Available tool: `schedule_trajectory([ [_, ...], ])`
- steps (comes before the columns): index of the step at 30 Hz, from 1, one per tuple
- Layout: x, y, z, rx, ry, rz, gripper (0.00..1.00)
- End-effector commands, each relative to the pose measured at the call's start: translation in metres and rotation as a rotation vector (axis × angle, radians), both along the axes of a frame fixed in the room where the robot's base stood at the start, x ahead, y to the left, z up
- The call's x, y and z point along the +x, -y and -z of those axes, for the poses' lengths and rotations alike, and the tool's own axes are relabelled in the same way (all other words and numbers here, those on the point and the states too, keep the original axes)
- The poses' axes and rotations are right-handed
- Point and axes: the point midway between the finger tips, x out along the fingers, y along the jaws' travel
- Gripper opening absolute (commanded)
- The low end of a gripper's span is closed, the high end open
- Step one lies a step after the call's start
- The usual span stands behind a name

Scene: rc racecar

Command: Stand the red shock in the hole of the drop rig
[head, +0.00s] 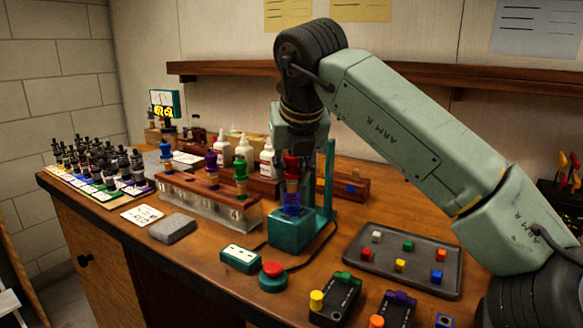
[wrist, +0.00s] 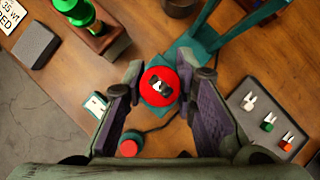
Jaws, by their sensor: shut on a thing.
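The red shock stands upright in my gripper (head: 291,150), its red cap (head: 291,166) just below the fingers. In the wrist view the round red cap (wrist: 152,99) sits between the two fingers of my gripper (wrist: 164,82), which is shut on it. The teal drop rig (head: 292,236) stands directly below, with its upright post (head: 329,175) to the right. A blue coil (head: 291,203) shows between the gold part of the shock and the rig base. I cannot tell whether the lower end is in the hole; the hole is hidden. The rig's teal frame (wrist: 185,50) shows behind the cap.
A rack (head: 205,203) holding purple and green shocks stands left of the rig. A teal box (head: 240,258) and red button (head: 272,269) are in front. A grey tray (head: 378,284) of small coloured blocks lies to the right. White bottles (head: 245,151) stand behind.

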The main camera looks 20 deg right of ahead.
Motion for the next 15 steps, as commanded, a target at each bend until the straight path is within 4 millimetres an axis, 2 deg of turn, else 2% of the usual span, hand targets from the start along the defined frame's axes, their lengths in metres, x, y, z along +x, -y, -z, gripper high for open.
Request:
schedule_trajectory([
  [15, 0.0, 0.0, 0.017, 0.0, 0.0, 0.0, 0.0],
])
